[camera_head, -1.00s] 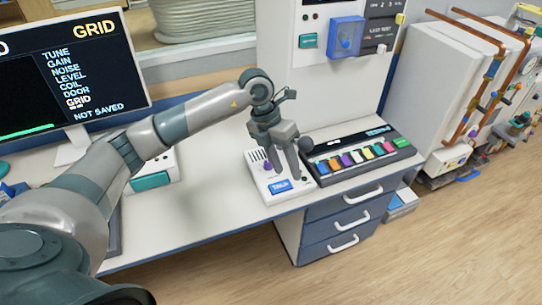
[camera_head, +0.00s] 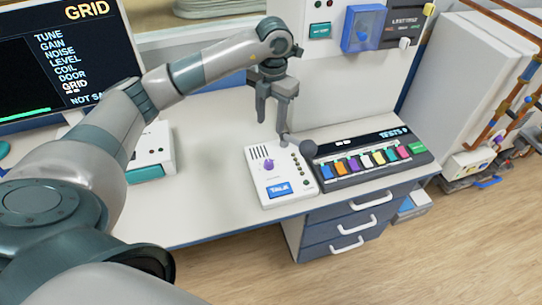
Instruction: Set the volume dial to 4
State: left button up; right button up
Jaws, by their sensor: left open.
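A small white box (camera_head: 296,193) lies on the desk, with a speaker grille, a purple dial (camera_head: 268,165), a blue button marked TALK (camera_head: 279,189) and a column of small dark buttons. The dial faces up and is uncovered; its setting is too small to read. My left gripper (camera_head: 270,135) is open above the far part of the box, fingers pointing down. It looks apart from the dial. My right gripper is not in view.
A keyed console (camera_head: 350,176) with coloured buttons sits close to the right of the box. A monitor (camera_head: 70,60) stands at left, with a white unit (camera_head: 152,155) near it. A wall panel (camera_head: 345,75) rises behind. Bare desk (camera_head: 215,200) lies left of the box.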

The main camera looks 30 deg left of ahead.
pick_arm(q)
jog(key=p, duration=0.5)
send_near(269, 161)
notch_tip(269, 161, down, 7)
jog(key=shift+f, duration=0.75)
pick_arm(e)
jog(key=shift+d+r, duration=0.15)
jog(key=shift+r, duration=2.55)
pick_arm(q)
jog(key=shift+c, duration=0.3)
jog(key=c, duration=1)
